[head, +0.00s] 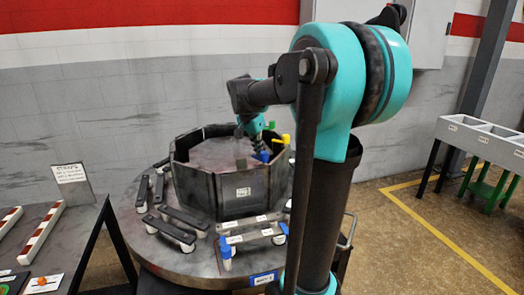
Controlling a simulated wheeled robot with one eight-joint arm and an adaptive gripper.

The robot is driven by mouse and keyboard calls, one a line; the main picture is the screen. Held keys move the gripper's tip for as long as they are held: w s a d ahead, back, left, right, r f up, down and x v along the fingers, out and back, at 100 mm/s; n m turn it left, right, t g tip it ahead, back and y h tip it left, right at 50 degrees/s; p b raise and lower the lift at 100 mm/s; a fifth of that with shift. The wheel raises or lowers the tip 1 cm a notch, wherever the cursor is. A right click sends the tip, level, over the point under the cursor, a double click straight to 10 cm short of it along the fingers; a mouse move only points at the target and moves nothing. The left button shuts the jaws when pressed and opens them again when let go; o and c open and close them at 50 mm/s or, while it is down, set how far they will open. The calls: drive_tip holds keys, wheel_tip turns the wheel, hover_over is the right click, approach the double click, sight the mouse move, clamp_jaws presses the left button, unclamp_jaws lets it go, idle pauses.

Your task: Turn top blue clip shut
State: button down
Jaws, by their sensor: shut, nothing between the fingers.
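A dark octagonal ring of panels (203,190) stands on a round grey table. A small blue clip (262,156) sits at the ring's upper right edge, below a yellow clip (282,140) and a green clip (272,125). How far the blue clip is turned is too small to tell. My gripper (241,131) is at the far side of the ring, near its rim, left of the green clip and above and left of the blue clip. It is shut and holds nothing. My arm link partly hides it.
Dark bars with white ends (172,229) and lighter bars (255,234) with blue ends lie around the ring on the round table (160,262). A side table with a sign (71,173) is at left. A bin stand (478,136) is at right. My arm hides the table's right side.

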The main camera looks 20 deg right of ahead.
drive_tip(key=n, duration=0.2)
drive_tip(key=a+n+t+y, duration=0.1)
drive_tip(key=s+n, duration=0.1)
drive_tip(key=n, duration=0.1)
drive_tip(key=shift+a+n, duration=0.3)
drive_tip(key=shift+a, duration=0.05)
drive_tip(key=n+y, duration=0.1)
drive_tip(key=n, duration=0.1)
drive_tip(key=s+a+n, duration=0.1)
drive_tip(key=n, duration=0.1)
drive_tip(key=shift+s+a+n+t+y, duration=0.1)
drive_tip(key=shift+s+n+t+y, duration=0.05)
drive_tip(key=shift+n+t+y, duration=0.25)
drive_tip(key=shift+s+r, duration=0.1)
